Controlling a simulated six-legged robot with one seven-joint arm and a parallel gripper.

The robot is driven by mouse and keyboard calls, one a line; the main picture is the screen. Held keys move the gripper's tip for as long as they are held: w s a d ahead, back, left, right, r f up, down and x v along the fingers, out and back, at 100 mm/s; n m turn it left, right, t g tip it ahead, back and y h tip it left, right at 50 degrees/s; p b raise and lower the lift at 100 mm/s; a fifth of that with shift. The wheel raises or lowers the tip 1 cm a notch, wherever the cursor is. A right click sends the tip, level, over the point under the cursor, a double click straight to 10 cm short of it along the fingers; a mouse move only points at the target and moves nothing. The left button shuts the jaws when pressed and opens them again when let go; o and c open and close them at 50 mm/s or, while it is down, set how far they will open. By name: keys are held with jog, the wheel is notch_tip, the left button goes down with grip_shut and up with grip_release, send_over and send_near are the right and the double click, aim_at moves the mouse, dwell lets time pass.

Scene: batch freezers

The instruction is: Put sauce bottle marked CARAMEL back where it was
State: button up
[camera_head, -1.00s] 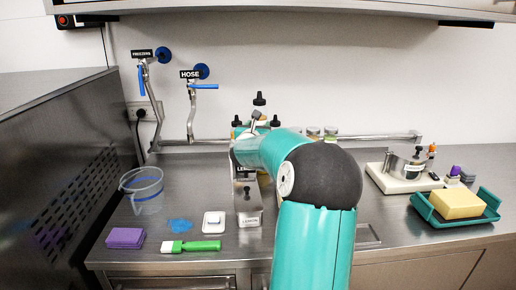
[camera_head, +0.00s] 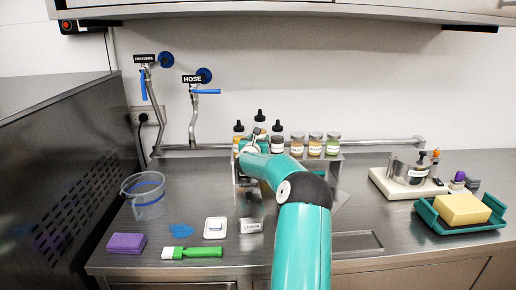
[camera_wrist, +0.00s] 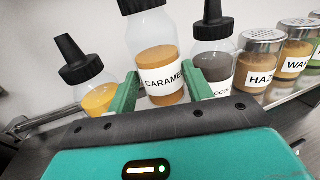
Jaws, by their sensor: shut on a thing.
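The CARAMEL bottle (camera_wrist: 162,75) is clear with tan sauce, a dark cap and a white label. My gripper (camera_wrist: 160,90) is shut on it, with one green finger on each side. In the head view the CARAMEL bottle's dark cap (camera_head: 259,115) stands higher than the neighbouring caps, above my gripper (camera_head: 254,145). A yellow sauce bottle (camera_wrist: 97,97) is to its left and a dark brown sauce bottle (camera_wrist: 213,68) to its right. The CARAMEL bottle's base is hidden by my gripper, so I cannot tell whether it touches the shelf.
Several shaker jars (camera_head: 315,145) stand right of the bottles on the raised steel shelf (camera_head: 340,157). A clear pitcher (camera_head: 145,197), purple sponge (camera_head: 126,243), green brush (camera_head: 190,252) and LEMON container (camera_head: 250,227) are on the counter.

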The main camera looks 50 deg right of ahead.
jog(key=shift+w+d+f, duration=0.3)
jog(key=shift+w+f, duration=0.05)
jog(key=shift+f, duration=1.65)
jog(key=shift+f, duration=0.15)
jog(key=o, duration=0.7)
jog(key=shift+d, duration=0.1)
